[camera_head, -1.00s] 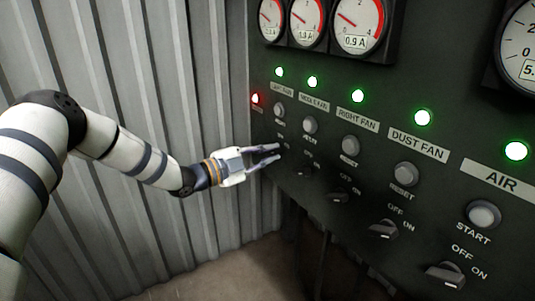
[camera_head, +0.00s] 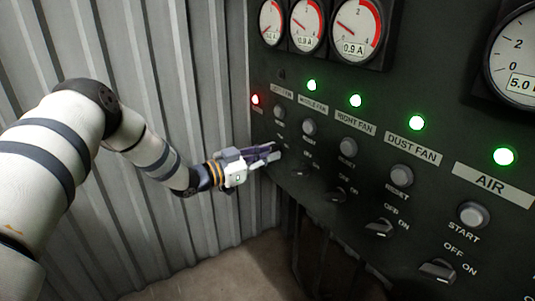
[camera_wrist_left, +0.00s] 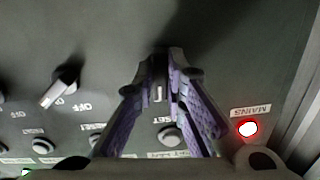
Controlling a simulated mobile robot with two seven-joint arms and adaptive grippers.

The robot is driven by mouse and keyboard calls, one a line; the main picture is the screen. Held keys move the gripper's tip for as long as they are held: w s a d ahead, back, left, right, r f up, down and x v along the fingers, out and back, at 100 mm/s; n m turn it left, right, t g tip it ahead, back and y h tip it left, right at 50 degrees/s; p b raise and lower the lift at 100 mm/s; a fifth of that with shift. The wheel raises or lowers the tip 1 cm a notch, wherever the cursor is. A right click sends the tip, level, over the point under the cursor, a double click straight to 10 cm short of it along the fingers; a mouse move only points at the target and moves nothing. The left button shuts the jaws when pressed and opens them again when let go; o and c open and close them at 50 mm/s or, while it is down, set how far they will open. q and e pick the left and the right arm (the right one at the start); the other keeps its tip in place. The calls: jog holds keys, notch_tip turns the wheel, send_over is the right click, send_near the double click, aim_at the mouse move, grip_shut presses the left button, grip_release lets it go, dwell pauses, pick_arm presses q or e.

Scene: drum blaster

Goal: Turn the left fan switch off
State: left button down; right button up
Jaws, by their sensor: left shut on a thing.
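The left fan switch sits between my left gripper's fingertips and is largely hidden by them in the head view. In the left wrist view its knob (camera_wrist_left: 158,93) shows a pale pointer line. My left gripper (camera_head: 276,152) is shut on this knob at the panel's left end; its fingers also show in the wrist view (camera_wrist_left: 164,68). The left fan lamp (camera_head: 281,74) above its label (camera_head: 282,91) is dark. My right gripper is not in view.
The red mains lamp (camera_head: 255,99) glows near the panel's left edge. The middle fan switch (camera_wrist_left: 58,92) stands beside my gripper. Other lamps, including the right fan lamp (camera_head: 355,101), are green. A corrugated wall (camera_head: 180,70) is at the left.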

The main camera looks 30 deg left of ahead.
pick_arm(q)
jog(key=shift+r+n, duration=0.2)
jog(key=shift+n, duration=0.5)
jog(key=c, duration=1.6)
grip_release()
jog(key=shift+w, duration=0.1)
jog(key=shift+c, duration=0.2)
jog(key=shift+d+f, duration=0.1)
jog(key=v, duration=1.2)
